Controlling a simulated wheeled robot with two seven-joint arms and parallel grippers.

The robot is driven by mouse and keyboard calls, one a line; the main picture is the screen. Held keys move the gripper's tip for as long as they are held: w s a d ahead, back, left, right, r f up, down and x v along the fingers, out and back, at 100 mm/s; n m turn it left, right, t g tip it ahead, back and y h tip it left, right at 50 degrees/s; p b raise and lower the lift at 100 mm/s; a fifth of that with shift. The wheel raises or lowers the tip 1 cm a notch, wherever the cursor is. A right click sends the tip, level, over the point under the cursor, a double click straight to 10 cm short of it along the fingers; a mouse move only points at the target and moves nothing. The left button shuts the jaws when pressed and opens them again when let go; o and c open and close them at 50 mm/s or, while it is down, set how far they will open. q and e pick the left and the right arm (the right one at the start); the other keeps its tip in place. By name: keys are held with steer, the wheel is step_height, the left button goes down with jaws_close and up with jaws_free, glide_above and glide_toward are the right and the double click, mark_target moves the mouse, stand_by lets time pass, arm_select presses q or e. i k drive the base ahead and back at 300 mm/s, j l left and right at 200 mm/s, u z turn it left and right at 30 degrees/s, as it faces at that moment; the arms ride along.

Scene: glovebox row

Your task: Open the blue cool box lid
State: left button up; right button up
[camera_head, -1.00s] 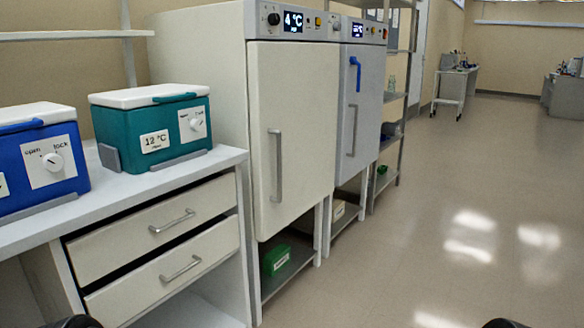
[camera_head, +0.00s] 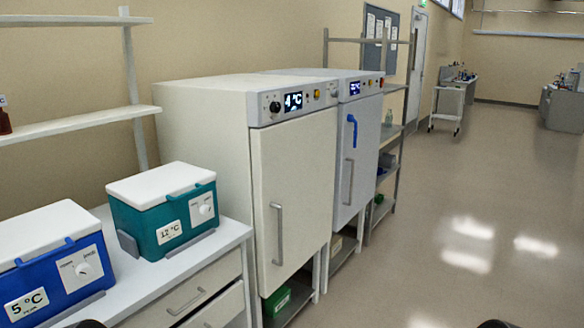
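The blue cool box (camera_head: 62,278) stands on the white counter at the lower left, marked 5 °C. Its white lid (camera_head: 42,232) is shut, with a blue handle (camera_head: 45,254) across the front edge. A white knob (camera_head: 82,269) sits on a label on its front; its setting is too small to read surely. The left end of the box is cut off by the picture edge. Neither gripper can be made out; only small dark rounded parts, probably mine, show at the bottom edge, apart from the box.
A teal cool box (camera_head: 165,218) marked 12 °C, lid shut, stands right of the blue one. Grey brackets flank the boxes on the counter (camera_head: 222,236), which has drawers below. Two tall cabinets (camera_head: 295,185) stand to the right. The floor (camera_head: 430,230) at right is clear.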

mark_target(27, 240)
steer(key=j+u, duration=0.15)
steer(key=u, duration=1.2)
steer(key=i+l, duration=0.1)
steer(key=l, duration=0.5)
